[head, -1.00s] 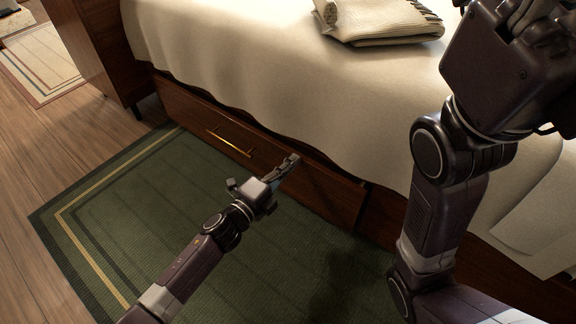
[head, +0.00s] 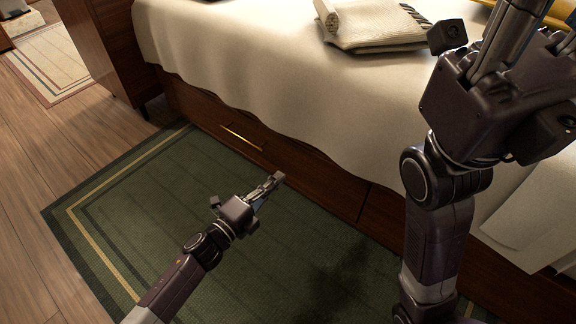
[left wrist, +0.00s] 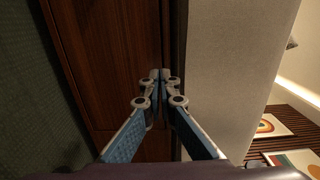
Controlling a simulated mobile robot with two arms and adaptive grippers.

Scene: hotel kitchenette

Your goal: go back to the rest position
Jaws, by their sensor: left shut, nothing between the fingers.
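My left gripper (head: 278,177) is shut and empty, held over the green rug in front of the bed's wooden drawer (head: 300,165). In the left wrist view its fingertips (left wrist: 160,75) meet, with the drawer's wood behind them. The drawer has a brass handle (head: 242,138) and looks flush with the bed base, free of the gripper. My right gripper (head: 510,45) is raised at the upper right over the bed, partly cut off by the frame, so its fingers cannot be read.
The bed (head: 260,60) with its cream cover lies behind. A folded blanket (head: 380,28) is on it. A wooden cabinet (head: 105,45) stands at the upper left. The green rug (head: 130,220) and wood floor (head: 35,170) are clear.

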